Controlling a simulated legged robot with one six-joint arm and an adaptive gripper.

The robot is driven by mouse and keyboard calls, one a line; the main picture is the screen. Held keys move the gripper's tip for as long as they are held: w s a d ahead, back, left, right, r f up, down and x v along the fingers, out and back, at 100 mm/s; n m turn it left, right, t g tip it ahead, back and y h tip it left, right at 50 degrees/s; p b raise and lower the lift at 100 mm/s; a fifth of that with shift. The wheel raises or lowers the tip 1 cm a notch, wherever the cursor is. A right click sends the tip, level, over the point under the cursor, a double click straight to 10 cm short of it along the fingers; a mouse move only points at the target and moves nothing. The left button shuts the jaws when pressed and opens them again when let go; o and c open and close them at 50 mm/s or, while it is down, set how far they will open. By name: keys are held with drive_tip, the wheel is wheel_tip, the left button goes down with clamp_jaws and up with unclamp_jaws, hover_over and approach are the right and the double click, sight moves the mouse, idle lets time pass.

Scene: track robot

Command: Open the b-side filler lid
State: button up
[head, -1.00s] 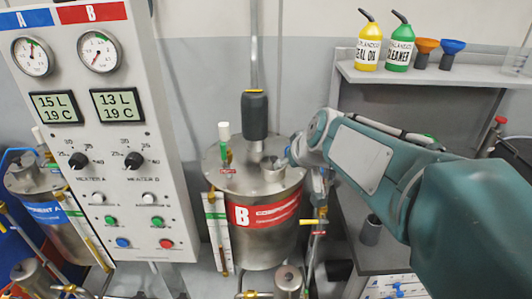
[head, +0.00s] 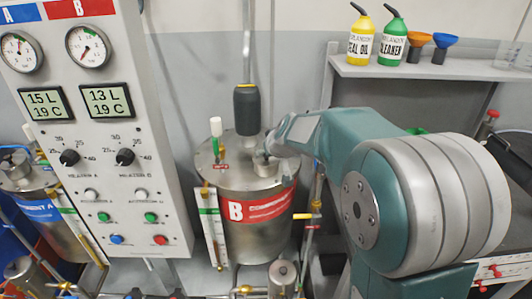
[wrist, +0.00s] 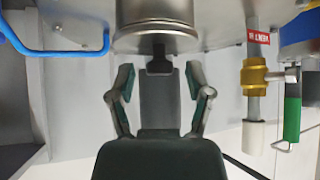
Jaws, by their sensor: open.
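The B-side tank (head: 240,240) is a steel drum with a red B label. Its filler lid (head: 264,168) is a short metal cap on the tank top, partly hidden behind my gripper (head: 272,148). In the wrist view the round filler lid (wrist: 155,42) is at the top middle, with a dark tab at its near edge. My gripper (wrist: 162,95) is open and empty there, one finger on each side just short of the lid. In the head view my arm hides most of the gripper, so I cannot tell whether it touches the lid.
A dark-sleeved pipe (head: 247,108) rises behind the lid. A vent valve (wrist: 256,75) with a green handle stands beside it. The gauge panel (head: 115,180) is to the left. A shelf (head: 400,70) with bottles and funnels is at the back right.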

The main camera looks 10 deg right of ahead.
drive_tip(key=shift+w+a+f, duration=0.1)
drive_tip(key=shift+w+f, duration=0.3)
clamp_jaws()
